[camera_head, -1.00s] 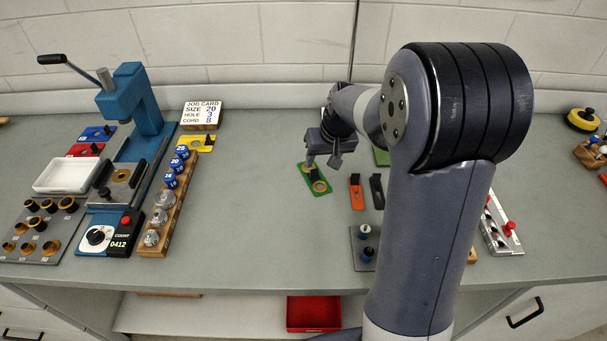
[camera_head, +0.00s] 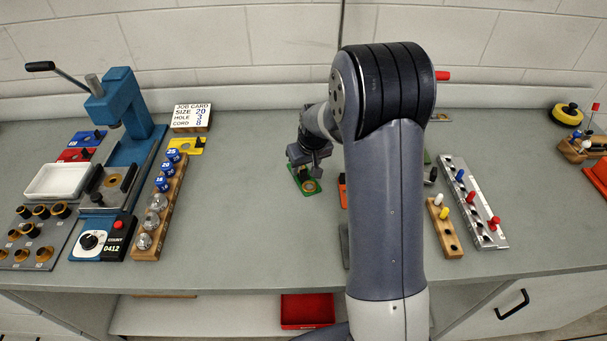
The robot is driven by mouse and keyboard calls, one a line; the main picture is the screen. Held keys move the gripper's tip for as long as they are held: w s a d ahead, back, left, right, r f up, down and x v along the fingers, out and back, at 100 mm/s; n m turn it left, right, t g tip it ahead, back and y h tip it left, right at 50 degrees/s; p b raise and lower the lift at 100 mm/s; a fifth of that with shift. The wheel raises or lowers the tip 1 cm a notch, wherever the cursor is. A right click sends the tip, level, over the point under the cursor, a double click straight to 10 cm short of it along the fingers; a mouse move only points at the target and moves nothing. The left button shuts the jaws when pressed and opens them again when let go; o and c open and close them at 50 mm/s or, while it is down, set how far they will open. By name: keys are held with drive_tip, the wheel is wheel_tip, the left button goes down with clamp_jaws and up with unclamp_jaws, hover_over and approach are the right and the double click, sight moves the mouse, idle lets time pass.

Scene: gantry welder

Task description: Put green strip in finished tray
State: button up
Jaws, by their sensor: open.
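A green strip (camera_head: 309,187) with a brass-coloured ring lies on the grey bench, left of my arm. My gripper (camera_head: 303,168) is open, low at the far end of the strip, and covers part of it. I cannot tell whether the fingers touch the strip. No tray is readably marked as finished. An empty white tray (camera_head: 58,182) stands left of the blue press, and a red tray (camera_head: 307,311) sits on the shelf below the bench.
The blue press (camera_head: 130,105) and a wooden rack (camera_head: 150,240) stand left of the strip. A yellow strip (camera_head: 187,146) lies near the job card (camera_head: 191,117). My arm hides the bench middle. Peg racks (camera_head: 473,205) stand right. Bench between wooden rack and strip is clear.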

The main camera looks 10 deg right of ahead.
sight(304, 174)
drive_tip(key=shift+x, duration=1.25)
clamp_jaws()
